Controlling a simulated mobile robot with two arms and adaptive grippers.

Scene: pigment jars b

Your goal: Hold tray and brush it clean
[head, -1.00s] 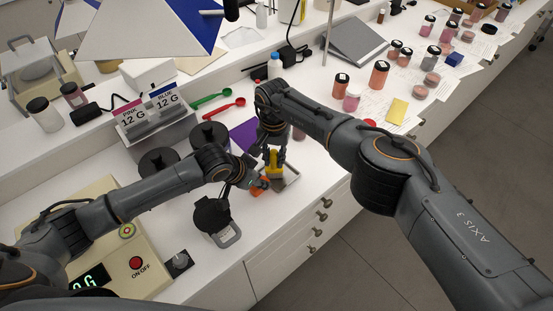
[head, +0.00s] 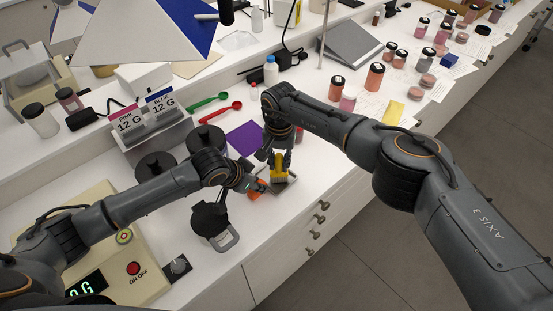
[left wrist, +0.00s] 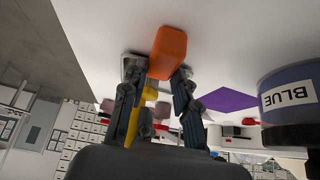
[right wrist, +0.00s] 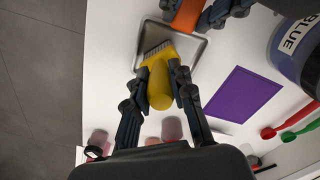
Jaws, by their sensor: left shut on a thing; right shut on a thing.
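A small square metal tray (head: 293,179) is held low over or on the white counter; I cannot tell if it touches. It shows better in the right wrist view (right wrist: 204,46). My left gripper (head: 256,184) is shut on the orange grip (left wrist: 167,52) at the tray's edge. My right gripper (head: 279,158) is shut on a yellow brush (right wrist: 160,88). The pale bristles point into the tray, at its left part in the right wrist view. I cannot tell if they touch its floor. In the head view the grippers partly hide the tray.
A purple sheet (head: 244,138), a red spoon (head: 222,112) and a green spoon (head: 207,102) lie behind. Several pigment jars (head: 375,77) stand at the right. The counter's front edge is near the tray.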

